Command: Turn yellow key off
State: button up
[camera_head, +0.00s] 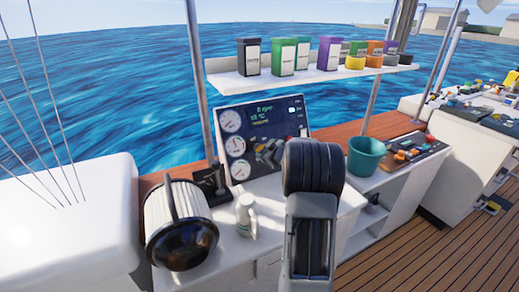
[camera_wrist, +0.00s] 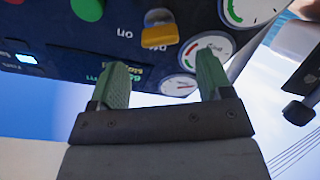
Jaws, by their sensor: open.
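The yellow key (camera_wrist: 160,37) sits on the dark control panel (camera_wrist: 60,30) at the top of the wrist view. Its yellow grip hangs below a round metal part in the picture. An upside-down "on" label is to its left. My gripper (camera_wrist: 164,76) is open and empty, with its two green fingers apart below the key in the picture. The key lies above the gap between them, and I see no contact. In the head view the panel (camera_head: 291,112) stands behind my arm. I cannot make out the key or the fingers there.
Round gauges (camera_wrist: 205,50) are beside the key. In the head view a white bottle (camera_head: 246,215) and a black-and-white cylinder (camera_head: 182,225) stand left of my arm. A teal bucket (camera_head: 365,156) is to the right. A shelf (camera_head: 300,80) with several containers is above the panel.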

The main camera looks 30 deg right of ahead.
aim_at(261, 149)
jog(key=x, duration=0.6)
jog(key=shift+w+f, duration=0.1)
jog(key=shift+w, duration=0.15)
jog(key=shift+c, duration=0.3)
jog(key=c, duration=0.9)
jog(key=shift+o, duration=0.2)
jog(key=n, duration=0.6)
jog(key=shift+a+y+p, duration=0.1)
jog(key=shift+y+p, duration=0.25)
jog(key=shift+y, duration=0.05)
jog(key=n+g, duration=0.1)
jog(key=n, duration=0.5)
jog(key=shift+f, duration=0.15)
jog(key=shift+s+n, duration=0.1)
jog(key=shift+n, duration=0.2)
